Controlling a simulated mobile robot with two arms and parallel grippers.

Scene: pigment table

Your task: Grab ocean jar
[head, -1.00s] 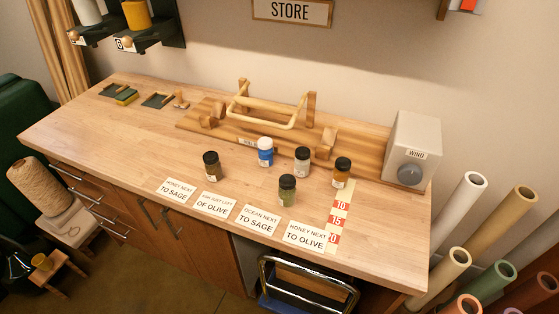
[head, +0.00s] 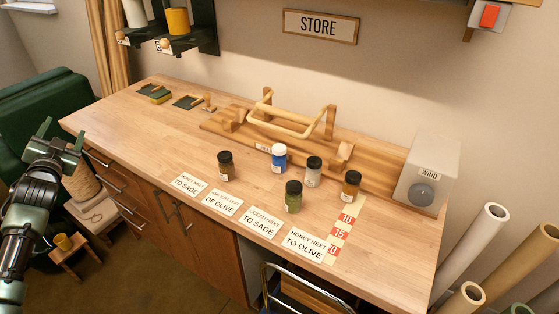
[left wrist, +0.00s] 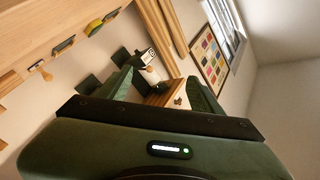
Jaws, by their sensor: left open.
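The ocean jar is most likely the blue jar with a white cap (head: 279,158), upright on the wooden table towards the back middle. A dark olive-brown jar (head: 226,166) stands to its left. A grey jar (head: 313,172) and an amber jar (head: 351,185) stand to its right, and a green jar (head: 293,197) stands in front. My left gripper (head: 47,132) is open and empty at the far left, off the table's left edge and far from the jars. Its open fingers also show in the left wrist view (left wrist: 165,85). My right gripper is not in view.
Label cards (head: 222,201) lie along the front edge of the table (head: 130,125). A wooden rack with a handle (head: 290,125) stands behind the jars. A grey WIND box (head: 428,172) stands at the right end. The left part of the tabletop is mostly clear.

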